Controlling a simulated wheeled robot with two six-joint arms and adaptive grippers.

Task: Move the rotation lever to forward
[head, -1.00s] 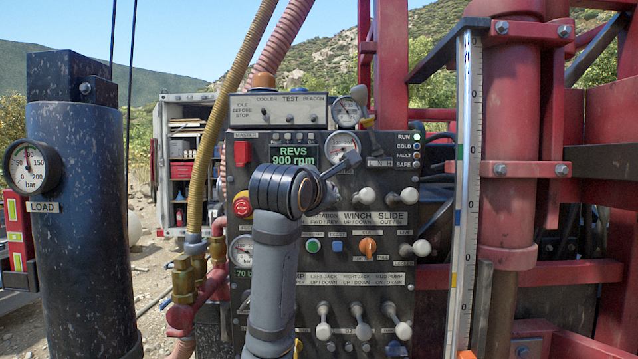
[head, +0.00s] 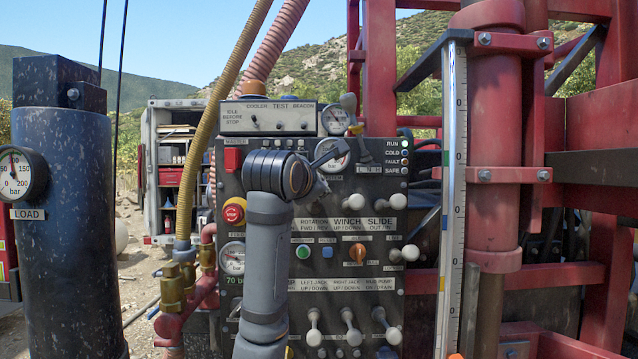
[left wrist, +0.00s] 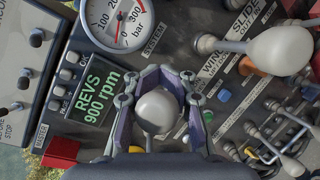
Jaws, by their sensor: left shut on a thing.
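The rotation lever shows in the left wrist view as a pale grey rounded knob (left wrist: 157,112) between the fingers of my left gripper (left wrist: 157,85). The fingers lie on both sides of it, and its stem is hidden. In the head view my left wrist and arm stand in front of the control panel (head: 345,268) and hide the lever. The rotation label (head: 313,223), marked FWD / REV, shows just right of my arm. I cannot tell from these views which position the lever is in. My right gripper is not in view.
The winch lever (head: 355,202) and slide lever (head: 398,201) stand close to the right. Jack levers (head: 314,327) are lower on the panel. A red emergency button (head: 234,211) is left of my wrist. The REVS display (left wrist: 92,88) reads 900 rpm.

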